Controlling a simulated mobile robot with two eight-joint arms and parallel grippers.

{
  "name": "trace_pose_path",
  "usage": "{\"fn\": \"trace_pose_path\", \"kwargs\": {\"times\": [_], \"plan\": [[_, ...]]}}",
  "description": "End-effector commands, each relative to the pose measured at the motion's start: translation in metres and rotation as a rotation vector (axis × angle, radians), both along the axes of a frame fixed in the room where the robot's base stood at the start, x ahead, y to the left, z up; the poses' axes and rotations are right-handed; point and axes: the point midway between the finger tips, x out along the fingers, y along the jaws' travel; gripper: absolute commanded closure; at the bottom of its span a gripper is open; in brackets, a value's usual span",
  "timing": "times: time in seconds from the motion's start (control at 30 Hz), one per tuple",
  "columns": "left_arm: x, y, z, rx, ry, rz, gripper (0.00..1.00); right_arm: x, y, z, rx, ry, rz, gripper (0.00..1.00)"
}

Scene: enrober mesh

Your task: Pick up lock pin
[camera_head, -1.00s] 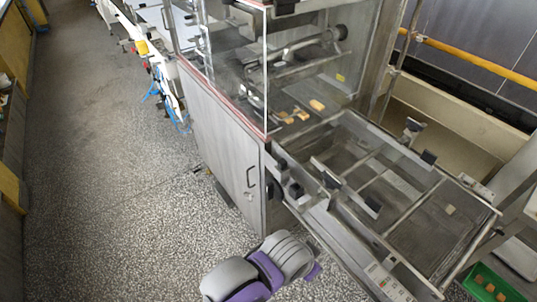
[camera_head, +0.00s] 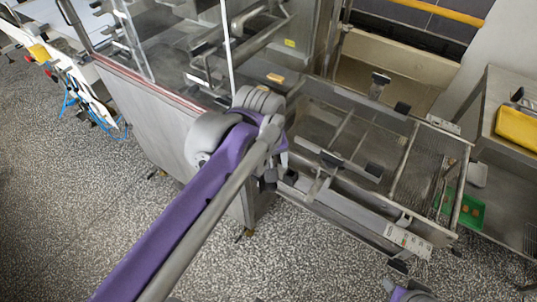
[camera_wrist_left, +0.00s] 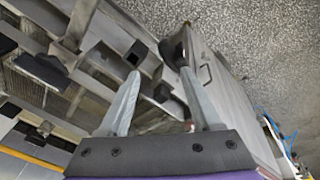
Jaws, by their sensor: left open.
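In the left wrist view my left gripper (camera_wrist_left: 160,98) is open, with its two grey fingers apart and nothing between them. A dark rounded knob (camera_wrist_left: 174,48) on the machine's corner shows just beyond the right fingertip; I cannot tell whether it is the lock pin. In the head view dark knob-like fittings (camera_head: 290,177) sit at the frame's near left corner, partly behind my arm. A purple and grey part of mine shows at the bottom edge; my right gripper is not visible.
The enrober's open metal frame (camera_head: 345,207) carries crossbars with black blocks (camera_head: 373,170). Clear panels and a grey cabinet (camera_head: 150,115) stand on the left. A green tray (camera_head: 470,212) and a yellow container (camera_head: 517,128) are at right. The speckled floor in front is clear.

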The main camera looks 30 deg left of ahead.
Motion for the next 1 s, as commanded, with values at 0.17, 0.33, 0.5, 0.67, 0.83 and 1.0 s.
{"fn": "trace_pose_path", "kwargs": {"times": [0.17,0.33,0.5,0.67,0.83,1.0], "plan": [[0.046,0.021,0.049,-0.076,0.13,0.424,0.35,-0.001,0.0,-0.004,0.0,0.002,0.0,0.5],[0.065,0.033,0.071,-0.098,0.199,0.67,0.35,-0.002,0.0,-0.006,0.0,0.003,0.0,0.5],[0.069,0.036,0.061,-0.102,0.217,0.741,0.35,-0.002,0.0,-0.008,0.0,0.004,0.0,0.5],[0.068,0.036,0.034,-0.103,0.217,0.74,0.35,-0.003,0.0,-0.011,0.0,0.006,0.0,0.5],[0.067,0.036,0.02,-0.103,0.215,0.739,0.35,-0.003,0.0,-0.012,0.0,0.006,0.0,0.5],[0.064,0.039,0.002,-0.103,0.215,0.739,0.35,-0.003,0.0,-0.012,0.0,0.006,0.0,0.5]]}}
